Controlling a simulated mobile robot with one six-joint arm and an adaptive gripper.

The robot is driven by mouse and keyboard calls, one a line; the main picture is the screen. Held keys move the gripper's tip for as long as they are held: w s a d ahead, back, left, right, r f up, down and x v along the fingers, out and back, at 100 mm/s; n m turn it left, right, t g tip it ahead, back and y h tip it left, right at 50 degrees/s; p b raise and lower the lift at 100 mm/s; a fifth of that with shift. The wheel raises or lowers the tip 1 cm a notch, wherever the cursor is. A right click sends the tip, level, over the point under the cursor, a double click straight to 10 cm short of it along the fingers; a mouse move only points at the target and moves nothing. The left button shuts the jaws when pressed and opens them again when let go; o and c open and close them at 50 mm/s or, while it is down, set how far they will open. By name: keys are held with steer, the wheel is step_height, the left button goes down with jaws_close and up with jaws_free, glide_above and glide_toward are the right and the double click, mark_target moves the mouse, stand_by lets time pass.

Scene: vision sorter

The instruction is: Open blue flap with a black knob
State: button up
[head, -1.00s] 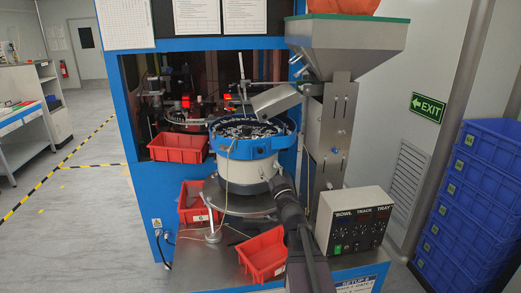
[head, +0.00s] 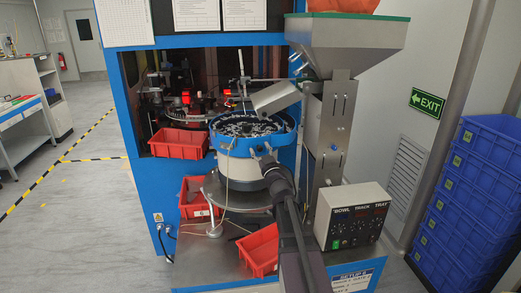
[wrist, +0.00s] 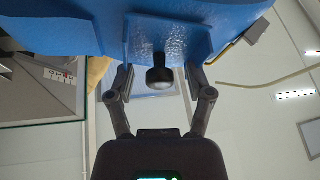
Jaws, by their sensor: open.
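The blue flap (wrist: 170,38) fills the upper middle of the wrist view, on the side of a larger blue body. Its black knob (wrist: 159,73) sticks out from its lower part. My gripper (wrist: 160,78) is open, with one finger on each side of the knob. Gaps show between the knob and both fingers, so I see no grip on it. In the head view my gripper (head: 262,156) is at the front of the blue bowl rim (head: 232,147). The flap and knob cannot be made out there.
A metal hopper (head: 350,50) and a control box (head: 352,216) stand right of the bowl. Red trays (head: 180,142) sit left of it and another red tray (head: 260,249) is by my arm. Stacked blue crates (head: 480,190) stand at the right.

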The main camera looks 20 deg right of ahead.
jaws_close()
